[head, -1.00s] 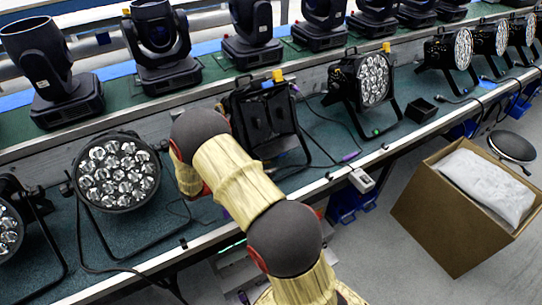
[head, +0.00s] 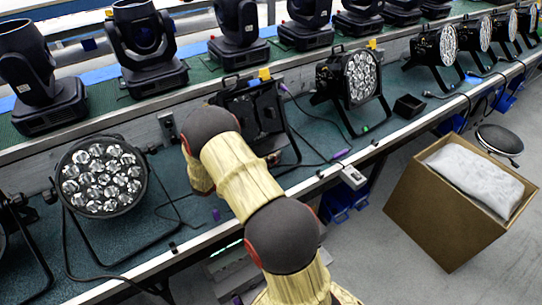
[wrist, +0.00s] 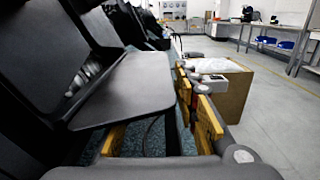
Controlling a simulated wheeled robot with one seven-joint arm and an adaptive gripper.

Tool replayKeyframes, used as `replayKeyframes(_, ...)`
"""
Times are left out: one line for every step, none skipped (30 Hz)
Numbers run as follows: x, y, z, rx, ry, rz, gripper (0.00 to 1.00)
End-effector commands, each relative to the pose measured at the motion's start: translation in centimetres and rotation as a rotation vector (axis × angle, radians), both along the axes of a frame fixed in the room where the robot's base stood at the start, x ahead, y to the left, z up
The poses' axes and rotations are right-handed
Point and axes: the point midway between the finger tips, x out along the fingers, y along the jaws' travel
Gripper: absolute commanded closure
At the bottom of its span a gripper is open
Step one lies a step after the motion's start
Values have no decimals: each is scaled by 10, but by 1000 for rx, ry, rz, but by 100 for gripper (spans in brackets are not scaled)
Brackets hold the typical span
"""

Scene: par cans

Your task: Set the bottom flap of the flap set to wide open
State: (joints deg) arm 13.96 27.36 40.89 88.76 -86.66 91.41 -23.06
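The flap set (head: 262,106) is a black square frame of flaps on a par can, on the bench behind my arm in the head view. In the wrist view, a broad dark flap (wrist: 135,88) juts out from the black flap set at left; it looks like the bottom flap. My gripper (wrist: 160,128) shows two yellow-padded fingers standing apart. The flap's near edge lies above and beside the left finger. Whether they touch is unclear. Nothing is clasped between the pads. In the head view my arm hides most of the gripper and the flap set's lower part.
A par can (head: 102,177) stands to the left and another (head: 352,80) to the right. Moving heads (head: 145,45) line the shelf behind. Cables cross the bench (head: 215,207).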

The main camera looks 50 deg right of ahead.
Motion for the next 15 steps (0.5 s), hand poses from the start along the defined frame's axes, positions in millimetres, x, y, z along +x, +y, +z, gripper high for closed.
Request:
replayKeyframes(-1,-2,0,0,0,-1,70)
replayKeyframes(-2,-3,0,0,0,-1,70)
replayKeyframes(-2,-4,0,0,0,-1,70)
replayKeyframes(-2,-4,0,0,0,-1,70)
replayKeyframes(-2,-4,0,0,0,-1,70)
replayKeyframes(-2,-4,0,0,0,-1,70)
replayKeyframes(-2,-4,0,0,0,-1,70)
replayKeyframes(-2,-4,0,0,0,-1,70)
replayKeyframes(-2,-4,0,0,0,-1,70)
replayKeyframes(-2,-4,0,0,0,-1,70)
replayKeyframes(-2,-4,0,0,0,-1,72)
replayKeyframes(-2,-4,0,0,0,-1,74)
replayKeyframes(-2,-4,0,0,0,-1,76)
replayKeyframes(-2,-4,0,0,0,-1,78)
replayKeyframes(-1,-4,0,0,0,-1,80)
